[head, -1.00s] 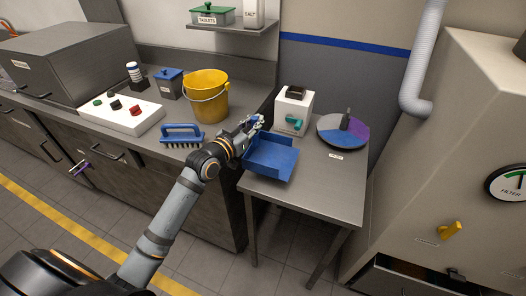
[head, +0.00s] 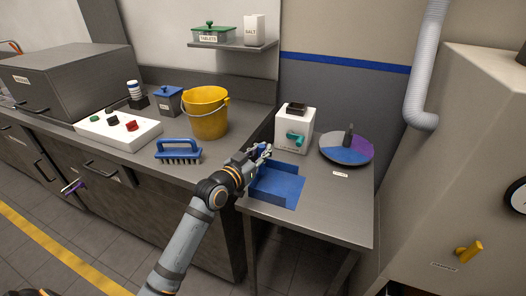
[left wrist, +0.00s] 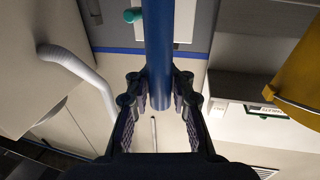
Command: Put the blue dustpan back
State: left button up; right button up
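The blue dustpan (head: 281,184) is over the small side table (head: 325,212), at its left edge and in front of the white box with the teal knob. In the head view I cannot tell whether its pan touches the table top. My left gripper (head: 262,152) is at the handle, on the far left side of the pan. In the left wrist view the blue handle (left wrist: 157,35) runs down from the top edge between the two fingertips (left wrist: 159,78), which close in on both its sides. My right gripper is out of view.
The white box (head: 294,128) and a round blue, purple and grey disc (head: 346,148) stand behind the dustpan. A yellow bucket (head: 206,115) and a blue brush (head: 178,151) are on the counter to the left. The side table's front right is clear.

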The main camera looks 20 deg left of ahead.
pick_arm(q)
jog(key=o, duration=0.4)
jog(key=shift+c, duration=0.2)
jog(key=p+v, duration=0.2)
jog(key=v, duration=0.4)
jog(key=shift+r, duration=0.2)
jog(key=p+v, duration=0.6)
jog(key=p, duration=0.2)
jog(key=shift+f, duration=0.2)
